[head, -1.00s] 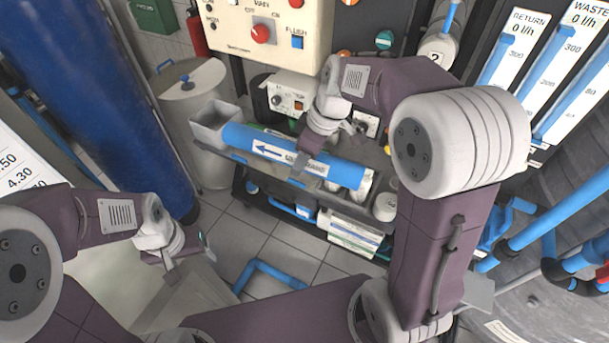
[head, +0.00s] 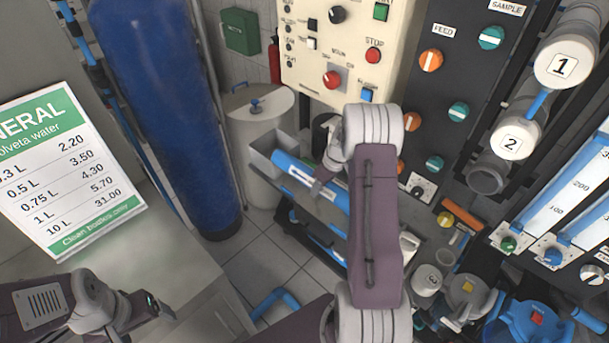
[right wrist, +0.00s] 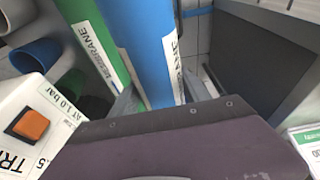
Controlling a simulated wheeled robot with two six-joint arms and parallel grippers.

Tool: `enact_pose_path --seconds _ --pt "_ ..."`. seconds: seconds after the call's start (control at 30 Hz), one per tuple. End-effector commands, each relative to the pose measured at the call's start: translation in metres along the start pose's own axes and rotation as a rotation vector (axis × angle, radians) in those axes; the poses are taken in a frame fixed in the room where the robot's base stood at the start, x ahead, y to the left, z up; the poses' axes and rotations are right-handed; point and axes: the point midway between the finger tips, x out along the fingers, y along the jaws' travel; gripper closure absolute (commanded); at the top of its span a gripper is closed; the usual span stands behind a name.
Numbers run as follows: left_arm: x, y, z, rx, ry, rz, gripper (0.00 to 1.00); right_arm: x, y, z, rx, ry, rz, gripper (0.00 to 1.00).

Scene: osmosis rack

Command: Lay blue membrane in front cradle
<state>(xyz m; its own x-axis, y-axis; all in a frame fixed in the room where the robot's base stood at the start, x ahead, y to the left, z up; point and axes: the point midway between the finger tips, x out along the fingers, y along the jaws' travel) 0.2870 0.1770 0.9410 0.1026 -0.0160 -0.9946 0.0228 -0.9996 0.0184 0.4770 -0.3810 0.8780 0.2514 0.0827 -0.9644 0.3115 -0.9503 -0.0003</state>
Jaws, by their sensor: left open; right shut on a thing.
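The blue membrane (head: 291,165) is a long blue tube with a white label, lying slantwise along the grey trough (head: 262,160) of a low cart. My right gripper (head: 322,184) is shut on it from above. In the right wrist view the blue membrane (right wrist: 143,40) passes between the two fingers (right wrist: 160,100), and a green membrane (right wrist: 92,45) lies alongside, outside the fingers. I cannot tell whether the blue tube touches the trough. My right arm hides its near end. My left gripper (head: 163,306) is open and empty at the lower left. I cannot clearly identify the front cradle.
A cream control panel (head: 345,50) stands behind the cart. Capped white vessels marked 1 (head: 563,66) and 2 (head: 515,145) are at the upper right. A large blue cylinder (head: 170,110) and a price sign (head: 68,170) stand left. Pumps (head: 535,320) fill the lower right.

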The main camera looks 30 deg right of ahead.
Motion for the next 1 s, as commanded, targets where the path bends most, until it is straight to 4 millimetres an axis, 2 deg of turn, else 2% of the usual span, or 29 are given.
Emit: enact_pose_path --seconds 0.13,0.47,1.0 --pt "-0.002 0.000 0.000 0.000 0.000 0.000 0.20 0.001 0.008 0.012 0.029 -0.004 0.010 0.97" --pt "0.001 0.000 0.000 0.000 0.000 0.000 0.20 0.004 0.010 0.015 0.035 -0.008 0.010 0.97" --pt "0.029 -0.001 0.003 0.000 0.000 0.000 0.20 0.044 0.009 0.026 0.034 -0.009 0.010 0.97"
